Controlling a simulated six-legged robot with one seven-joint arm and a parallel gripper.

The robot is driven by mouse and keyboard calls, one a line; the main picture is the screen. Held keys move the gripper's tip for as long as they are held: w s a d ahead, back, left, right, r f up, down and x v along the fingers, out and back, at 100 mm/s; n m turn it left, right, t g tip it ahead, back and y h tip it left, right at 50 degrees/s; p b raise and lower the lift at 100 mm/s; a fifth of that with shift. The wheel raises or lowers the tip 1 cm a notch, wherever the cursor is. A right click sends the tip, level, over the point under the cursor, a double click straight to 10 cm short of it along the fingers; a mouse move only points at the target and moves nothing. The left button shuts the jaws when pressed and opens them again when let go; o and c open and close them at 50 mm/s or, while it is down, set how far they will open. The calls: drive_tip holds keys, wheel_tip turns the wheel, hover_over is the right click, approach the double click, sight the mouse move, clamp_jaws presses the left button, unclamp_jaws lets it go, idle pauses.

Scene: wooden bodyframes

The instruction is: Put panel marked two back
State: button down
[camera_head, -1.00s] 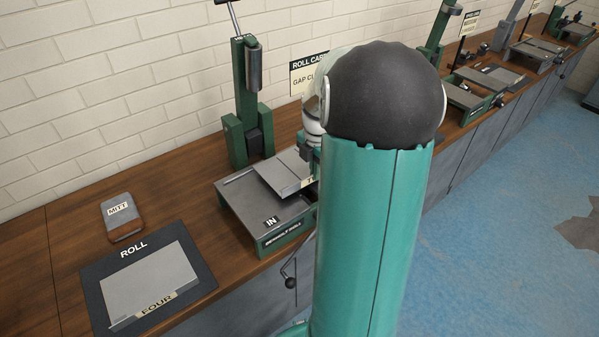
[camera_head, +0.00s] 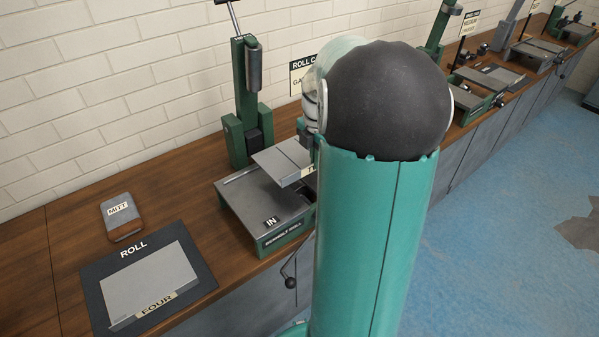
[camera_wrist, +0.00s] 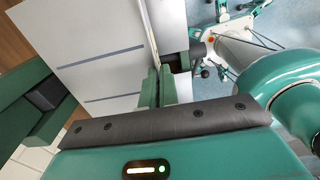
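A flat grey panel (camera_head: 281,161) hangs slightly tilted above the bed of the green-sided roll machine (camera_head: 248,210) marked IN. Its pale label is mostly hidden by my arm; only the start, perhaps a T, shows. In the wrist view the panel (camera_wrist: 90,45) fills the upper left, with two dark stripes across its face. My gripper (camera_wrist: 159,88) has its green fingers close together at the panel's lipped edge and appears shut on it. In the head view my arm hides the fingers. A panel marked FOUR (camera_head: 150,282) lies on the dark ROLL mat (camera_head: 201,268).
A grey MITT block (camera_head: 124,222) lies on the wooden bench (camera_head: 60,215) behind the mat. A tall green lever press (camera_head: 240,120) stands behind the roll machine. A crank with a dark knob (camera_head: 290,282) hangs at the machine's front. More machines line the bench at right.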

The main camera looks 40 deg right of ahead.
drive_tip(key=shift+r, duration=1.85)
drive_tip(key=shift+d, duration=0.1)
